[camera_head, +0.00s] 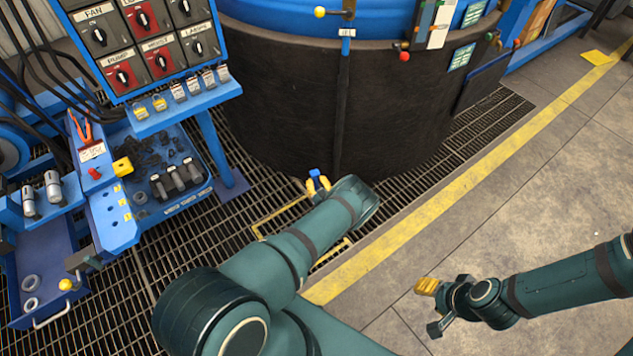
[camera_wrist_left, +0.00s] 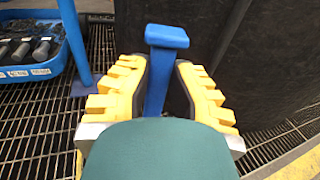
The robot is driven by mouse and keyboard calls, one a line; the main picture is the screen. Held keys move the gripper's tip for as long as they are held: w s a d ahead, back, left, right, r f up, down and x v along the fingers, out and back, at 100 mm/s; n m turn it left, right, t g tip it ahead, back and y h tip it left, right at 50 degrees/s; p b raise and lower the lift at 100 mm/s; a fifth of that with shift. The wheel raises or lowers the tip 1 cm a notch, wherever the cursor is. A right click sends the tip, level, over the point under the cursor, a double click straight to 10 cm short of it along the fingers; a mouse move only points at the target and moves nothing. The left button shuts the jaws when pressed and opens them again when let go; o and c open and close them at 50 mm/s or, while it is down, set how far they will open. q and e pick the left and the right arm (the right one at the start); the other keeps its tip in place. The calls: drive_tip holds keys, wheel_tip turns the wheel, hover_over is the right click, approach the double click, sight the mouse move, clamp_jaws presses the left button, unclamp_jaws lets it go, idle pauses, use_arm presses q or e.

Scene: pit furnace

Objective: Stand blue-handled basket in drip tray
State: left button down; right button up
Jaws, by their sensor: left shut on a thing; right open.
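My left gripper (camera_head: 318,184) is shut on the blue handle (camera_wrist_left: 165,75) of the basket, beside the dark furnace wall. In the left wrist view the T-shaped handle stands between the yellow finger pads (camera_wrist_left: 165,90), its crossbar above them. Only a small blue bit of the handle (camera_head: 315,173) shows in the head view. The basket's body is hidden behind my arm and gripper. I cannot tell for sure which thing is the drip tray; a yellow-edged frame (camera_head: 256,232) on the grating is partly covered by my left arm. My right gripper (camera_head: 431,306) is open and empty above the floor.
The round furnace (camera_head: 280,100) with its blue upper rim stands behind my left gripper. At left are a switch panel (camera_head: 150,40), a blue tray (camera_head: 213,185) of small parts and a blue cart (camera_head: 110,215).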

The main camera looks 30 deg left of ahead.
use_arm(q)
drive_tip(key=shift+w+f, duration=0.1)
drive_tip(key=shift+f, duration=0.4)
idle(1.0)
drive_tip(key=c, duration=0.9)
unclamp_jaws()
drive_tip(key=shift+c, duration=0.2)
drive_tip(key=shift+o, duration=1.1)
drive_tip(key=shift+f, duration=0.2)
drive_tip(key=o, duration=0.6)
drive_tip(key=shift+r, duration=0.1)
drive_tip(key=shift+p+v, duration=0.6)
drive_tip(key=shift+v, duration=1)
drive_tip(key=shift+p+v, duration=0.65)
drive_tip(key=shift+v, duration=3.3)
